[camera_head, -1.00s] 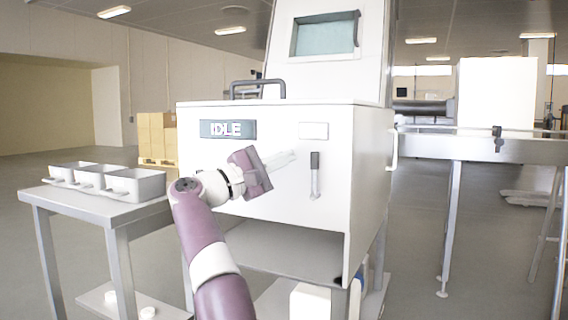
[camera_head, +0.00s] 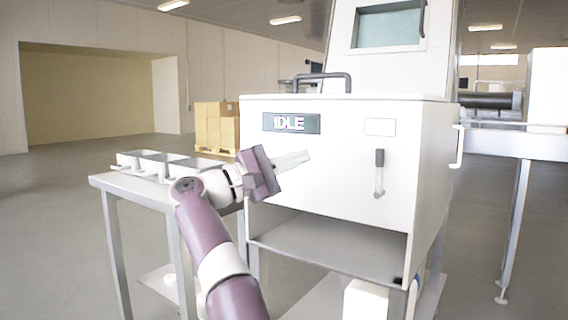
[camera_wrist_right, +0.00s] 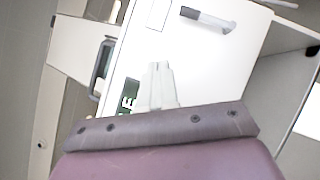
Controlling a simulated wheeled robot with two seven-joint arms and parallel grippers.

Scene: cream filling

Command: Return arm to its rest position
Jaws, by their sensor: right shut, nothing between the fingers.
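My right arm reaches up from the bottom of the head view. Its right gripper (camera_head: 292,160) is shut and empty, pointing right in front of the white machine (camera_head: 340,170). The gripper also shows in the right wrist view (camera_wrist_right: 158,82), with the machine's white front behind it. The machine carries a display reading IDLE (camera_head: 291,123) and a dark-topped lever (camera_head: 379,172) to the right of the gripper. I cannot tell whether the gripper touches the machine, but it appears apart from it. My left gripper is not in view.
A metal table (camera_head: 120,183) with a tray of several compartments (camera_head: 150,166) stands left of the machine, partly behind my arm. Stacked boxes (camera_head: 217,125) stand on a pallet farther back. A conveyor (camera_head: 500,143) is at the right. Open floor lies at the left.

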